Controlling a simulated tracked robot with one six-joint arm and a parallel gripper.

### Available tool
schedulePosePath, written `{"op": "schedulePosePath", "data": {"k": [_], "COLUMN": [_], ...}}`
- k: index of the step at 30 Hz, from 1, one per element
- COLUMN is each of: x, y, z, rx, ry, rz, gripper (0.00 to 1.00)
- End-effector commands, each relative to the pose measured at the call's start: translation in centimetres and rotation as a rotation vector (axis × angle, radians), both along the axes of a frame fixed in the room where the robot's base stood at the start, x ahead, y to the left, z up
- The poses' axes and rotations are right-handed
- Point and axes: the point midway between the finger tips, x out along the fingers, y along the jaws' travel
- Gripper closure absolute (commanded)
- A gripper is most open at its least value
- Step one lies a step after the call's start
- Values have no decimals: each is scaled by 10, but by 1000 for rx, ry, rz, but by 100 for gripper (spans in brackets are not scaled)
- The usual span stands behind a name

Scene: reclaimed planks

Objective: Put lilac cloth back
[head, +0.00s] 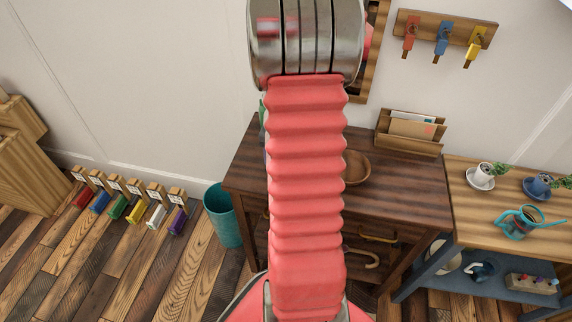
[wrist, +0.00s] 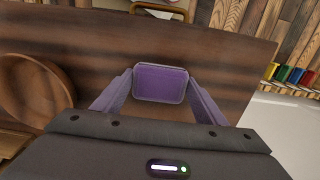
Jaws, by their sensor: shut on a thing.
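In the wrist view, my gripper (wrist: 160,76) is shut on a flat, rounded purple piece, seemingly the lilac cloth (wrist: 160,86). It is between the fingertips, over the dark wooden desk (wrist: 235,55). I cannot tell whether it touches the desk top. In the head view, my red arm hides the gripper and the cloth. The desk also shows in the head view (head: 415,190).
A wooden bowl (wrist: 35,85) sits on the desk, beside the gripper. A letter rack (head: 410,130) stands at the desk's back. A teal bin (head: 222,215) is left of the desk. Several coloured items with wooden tags (head: 130,200) line the wall. Pegs hold coloured things (head: 441,40).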

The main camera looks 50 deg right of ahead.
Motion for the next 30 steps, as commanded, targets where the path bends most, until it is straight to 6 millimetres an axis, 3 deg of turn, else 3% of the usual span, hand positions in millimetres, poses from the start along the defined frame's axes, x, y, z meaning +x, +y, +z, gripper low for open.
{"op": "schedulePosePath", "data": {"k": [3, 4, 12, 23, 30], "x": [0, 0, 0, 0, 0], "y": [0, 0, 0, -1, -1], "z": [-2, -2, -2, 3, 30], "rx": [1, 1, 0, -2, -2], "ry": [0, 0, 0, -1, -2], "rz": [0, 0, -1, -1, -1], "gripper": [59, 34, 16, 16, 16]}}
